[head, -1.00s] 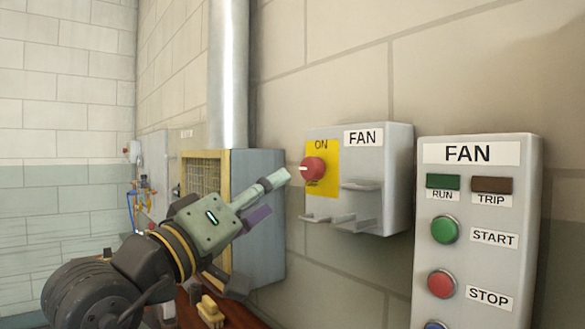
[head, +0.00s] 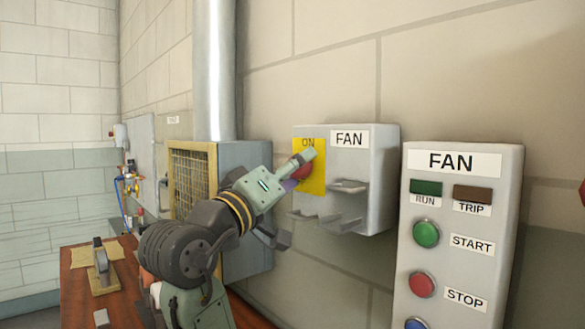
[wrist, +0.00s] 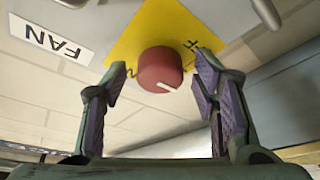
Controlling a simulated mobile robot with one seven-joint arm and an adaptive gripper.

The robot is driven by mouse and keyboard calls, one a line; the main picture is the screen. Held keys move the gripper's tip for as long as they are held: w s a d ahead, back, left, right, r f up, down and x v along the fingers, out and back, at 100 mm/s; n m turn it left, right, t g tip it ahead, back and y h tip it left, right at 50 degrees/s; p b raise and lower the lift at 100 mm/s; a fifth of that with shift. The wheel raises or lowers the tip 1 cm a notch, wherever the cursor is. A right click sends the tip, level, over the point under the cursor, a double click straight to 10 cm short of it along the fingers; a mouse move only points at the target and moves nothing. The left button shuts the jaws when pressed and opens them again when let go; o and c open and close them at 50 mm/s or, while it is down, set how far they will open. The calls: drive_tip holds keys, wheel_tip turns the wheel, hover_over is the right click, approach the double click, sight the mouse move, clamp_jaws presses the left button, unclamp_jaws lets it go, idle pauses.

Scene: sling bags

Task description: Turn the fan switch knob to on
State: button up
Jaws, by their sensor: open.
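The red fan switch knob (wrist: 161,68) sits on a yellow plate (wrist: 150,30) of the grey FAN box (head: 372,185). In the wrist view the knob shows just beyond and between my open fingers, with its white pointer mark toward the lower right. My gripper (wrist: 162,92) is open, one finger on each side of the knob, and I cannot tell whether either touches it. In the head view my gripper (head: 303,168) covers most of the knob (head: 299,174). The ON label (head: 308,143) shows above the knob.
A grey panel (head: 510,200) with a green START button, a red STOP button and indicators stands right of the box. Bracket ledges (head: 345,186) stick out from the box near the gripper. A caged grey unit (head: 245,160) and a wooden bench (head: 75,290) lie left.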

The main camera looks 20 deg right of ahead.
drive_tip(key=shift+c, duration=0.3)
drive_tip(key=c, duration=1.1)
drive_tip(key=shift+m+b, duration=0.3)
drive_tip(key=m+g+h+b, duration=0.1)
drive_tip(key=m+g, duration=0.2)
drive_tip(key=m, duration=0.5)
drive_tip(key=m+g+h+b, duration=0.1)
drive_tip(key=m+g, duration=0.3)
drive_tip(key=m, duration=0.4)
drive_tip(key=m+g+h+b, duration=0.1)
drive_tip(key=m+g, duration=0.3)
drive_tip(key=m, duration=0.4)
drive_tip(key=shift+w+a+r+b, duration=0.15)
drive_tip(key=shift+w+b, duration=0.15)
drive_tip(key=shift+b, duration=0.45)
drive_tip(key=shift+m, duration=0.5)
drive_tip(key=o, duration=1.2)
drive_tip(key=shift+c, duration=0.2)
